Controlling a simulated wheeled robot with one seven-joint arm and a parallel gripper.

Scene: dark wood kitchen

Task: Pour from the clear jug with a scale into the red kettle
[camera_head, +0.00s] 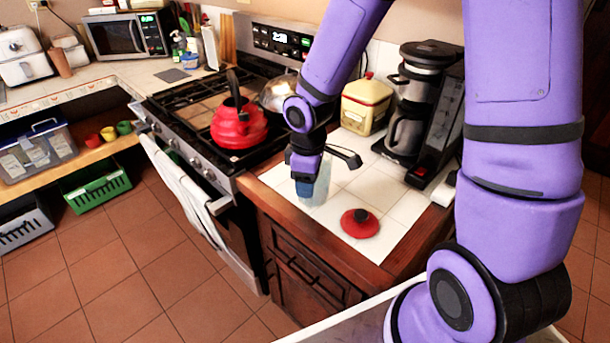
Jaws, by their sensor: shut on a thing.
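The red kettle (238,128) stands upright on the stove, with its black handle raised. The clear jug (321,186) is at the tiled counter, right of the stove and partly hidden behind my gripper. Its scale cannot be made out. My gripper (306,188) is shut on the jug at its left side. The jug looks upright; I cannot tell whether its base touches the tiles. A red lid (360,223) with a dark knob lies on the counter, right of the jug. The kettle's opening is not clearly visible.
A pot with a metallic lid (279,94) stands on the stove (189,101) right of the kettle. A yellow box (366,105) and a coffee maker (408,120) stand at the counter's back. White tiles (372,188) around the red lid are clear. An oven rail with a towel (185,185) faces the floor.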

